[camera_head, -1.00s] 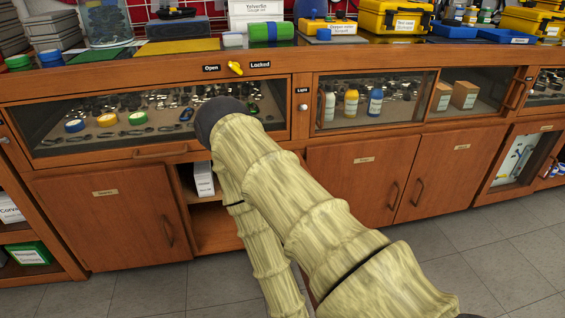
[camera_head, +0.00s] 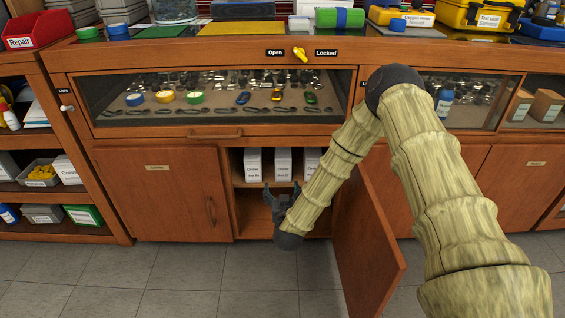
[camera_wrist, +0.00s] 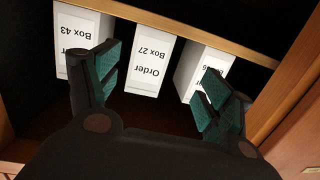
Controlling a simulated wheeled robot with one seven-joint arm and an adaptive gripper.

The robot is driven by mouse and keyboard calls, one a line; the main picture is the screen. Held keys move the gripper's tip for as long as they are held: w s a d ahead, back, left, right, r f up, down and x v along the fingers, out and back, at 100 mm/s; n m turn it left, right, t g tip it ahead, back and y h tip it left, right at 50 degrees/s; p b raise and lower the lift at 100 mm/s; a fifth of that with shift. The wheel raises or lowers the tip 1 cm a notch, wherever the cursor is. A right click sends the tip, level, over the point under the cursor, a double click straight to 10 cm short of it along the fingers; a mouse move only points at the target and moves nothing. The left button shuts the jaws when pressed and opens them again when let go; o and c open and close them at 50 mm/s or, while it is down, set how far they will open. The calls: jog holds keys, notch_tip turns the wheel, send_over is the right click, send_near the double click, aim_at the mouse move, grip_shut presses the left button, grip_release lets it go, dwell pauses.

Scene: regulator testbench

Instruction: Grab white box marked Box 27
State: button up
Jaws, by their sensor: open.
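The white box marked Order Box 27 (camera_wrist: 150,62) is the middle of three white boxes in the wrist view, its label upside down there. In the head view it is the middle box (camera_head: 283,163) on the upper shelf of the open cabinet. My gripper (camera_wrist: 158,88) is open and empty, its green-padded fingers spread on either side of the box's face in the picture. The gap to the box is hard to judge, with no clear contact. In the head view my gripper (camera_head: 282,189) is at the cabinet opening, below the boxes.
White Box 43 (camera_wrist: 76,35) and another white box (camera_wrist: 200,66) flank it with narrow gaps. A wooden shelf board (camera_head: 263,184) lies beneath the boxes. The open cabinet door (camera_head: 366,250) stands right of my forearm. Floor at front left is clear.

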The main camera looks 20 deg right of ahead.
aim_at(284, 166)
jog(key=shift+m+t+h, duration=0.4)
jog(key=shift+t+h, duration=0.2)
jog(key=shift+h, duration=0.2)
jog(key=w+d+r, duration=0.1)
jog(key=w, duration=0.1)
jog(key=w+d+r+b, duration=0.1)
jog(key=w, duration=0.1)
jog(key=w+d+r, duration=0.1)
jog(key=w, duration=0.2)
jog(key=shift+r+b, duration=0.25)
jog(key=shift+b, duration=0.15)
jog(key=shift+b+x, duration=1.7)
jog(key=shift+x, duration=1.05)
jog(key=shift+w+r, duration=0.25)
jog(key=shift+w, duration=0.2)
jog(key=c, duration=1.3)
jog(key=shift+o, duration=0.2)
jog(key=shift+r, duration=0.1)
